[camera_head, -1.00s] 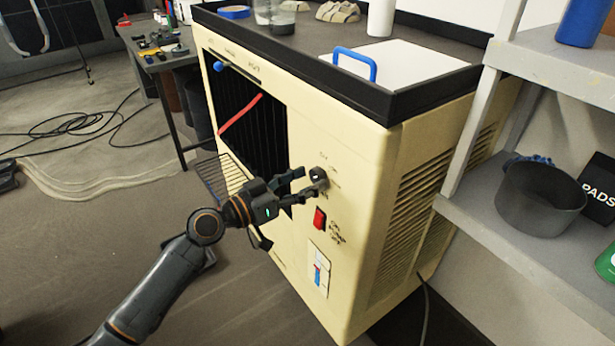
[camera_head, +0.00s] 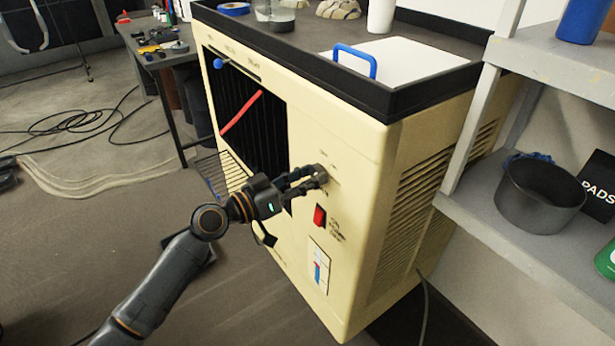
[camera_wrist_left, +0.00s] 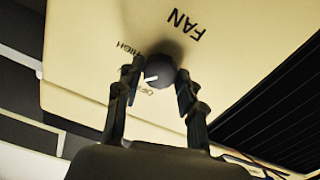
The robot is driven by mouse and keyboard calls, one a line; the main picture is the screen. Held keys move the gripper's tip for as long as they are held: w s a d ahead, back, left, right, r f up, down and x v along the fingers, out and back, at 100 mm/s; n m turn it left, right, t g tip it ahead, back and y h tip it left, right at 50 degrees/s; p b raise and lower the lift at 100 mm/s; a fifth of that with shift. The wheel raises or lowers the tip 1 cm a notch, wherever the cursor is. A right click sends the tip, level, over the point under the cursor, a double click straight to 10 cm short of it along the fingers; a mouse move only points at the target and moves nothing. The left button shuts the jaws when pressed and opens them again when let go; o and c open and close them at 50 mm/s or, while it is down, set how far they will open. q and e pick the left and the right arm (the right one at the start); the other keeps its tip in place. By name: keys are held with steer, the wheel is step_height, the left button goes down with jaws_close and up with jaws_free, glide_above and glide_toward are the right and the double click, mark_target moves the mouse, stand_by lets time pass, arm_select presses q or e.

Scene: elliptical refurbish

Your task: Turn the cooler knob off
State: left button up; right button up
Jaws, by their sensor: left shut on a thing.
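The cooler (camera_head: 350,170) is a cream cabinet with a black grille on its front. Its knob is a small dark round dial on the front panel, largely hidden by my fingers in the head view. In the left wrist view the knob (camera_wrist_left: 160,72) sits below the word FAN, with HIGH and OFF marked around it. Its white pointer mark is toward the left, between HIGH and OFF. My left gripper (camera_head: 318,177) is shut on the knob; the wrist view shows its fingers (camera_wrist_left: 158,85) on either side. My right gripper is not in view.
A red switch (camera_head: 319,216) and a panel with a blue and red strip (camera_head: 318,268) are below the knob. A grey shelf with a dark pot (camera_head: 540,195) stands at the right. A tool table (camera_head: 160,50) is at the far left.

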arm_select(q)
steer(key=n, duration=0.6)
steer(key=shift+n+p, duration=0.3)
steer(key=shift+p, duration=0.05)
steer(key=shift+n, duration=1)
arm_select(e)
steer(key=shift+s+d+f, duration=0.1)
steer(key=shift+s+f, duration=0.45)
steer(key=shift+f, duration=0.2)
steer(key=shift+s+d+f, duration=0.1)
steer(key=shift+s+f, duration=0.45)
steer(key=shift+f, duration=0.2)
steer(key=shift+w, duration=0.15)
arm_select(q)
steer(key=o, duration=1.2)
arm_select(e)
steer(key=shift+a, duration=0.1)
